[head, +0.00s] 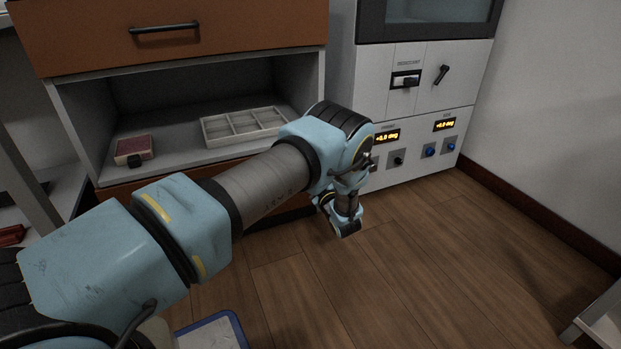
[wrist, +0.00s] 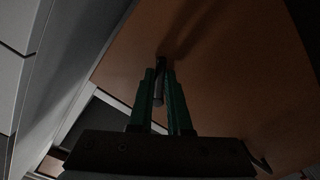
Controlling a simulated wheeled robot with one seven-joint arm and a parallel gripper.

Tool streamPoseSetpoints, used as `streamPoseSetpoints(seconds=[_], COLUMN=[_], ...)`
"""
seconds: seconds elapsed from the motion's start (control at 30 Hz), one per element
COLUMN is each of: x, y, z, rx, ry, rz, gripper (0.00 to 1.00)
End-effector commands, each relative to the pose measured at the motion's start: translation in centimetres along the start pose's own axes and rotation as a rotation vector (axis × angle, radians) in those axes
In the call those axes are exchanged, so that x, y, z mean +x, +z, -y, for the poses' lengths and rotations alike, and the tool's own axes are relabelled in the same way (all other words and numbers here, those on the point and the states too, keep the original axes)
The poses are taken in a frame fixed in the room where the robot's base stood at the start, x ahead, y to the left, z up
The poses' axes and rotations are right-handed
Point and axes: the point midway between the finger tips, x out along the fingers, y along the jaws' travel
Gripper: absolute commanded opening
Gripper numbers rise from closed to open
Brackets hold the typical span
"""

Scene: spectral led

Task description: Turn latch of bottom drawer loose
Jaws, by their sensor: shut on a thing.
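The bottom drawer (head: 150,184) has a brown front below the open shelf of the cabinet; my arm covers much of it in the head view. In the wrist view the brown front (wrist: 225,70) fills most of the picture. A small dark latch (wrist: 159,88) stands out from it. My gripper (wrist: 160,78), with green fingers, is shut on the latch, one finger on each side. Which way the latch is turned is hard to tell in the dim light. In the head view my gripper's fingers and the latch are hidden behind my arm.
The open shelf above holds a divided white tray (head: 243,126) and a small red box (head: 134,149). An upper drawer has a dark bar handle (head: 164,28). A grey instrument cabinet (head: 425,120) stands to the right.

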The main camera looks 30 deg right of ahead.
Motion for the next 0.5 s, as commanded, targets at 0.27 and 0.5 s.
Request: streamPoseSetpoints(seconds=[0.27,0.5], x=[0.07,0.05], y=[-0.10,-0.07], z=[-0.20,-0.16], rx=[-0.006,-0.004], ry=[0.002,0.002], rz=[-0.002,-0.002], gripper=[0.00,0.35])
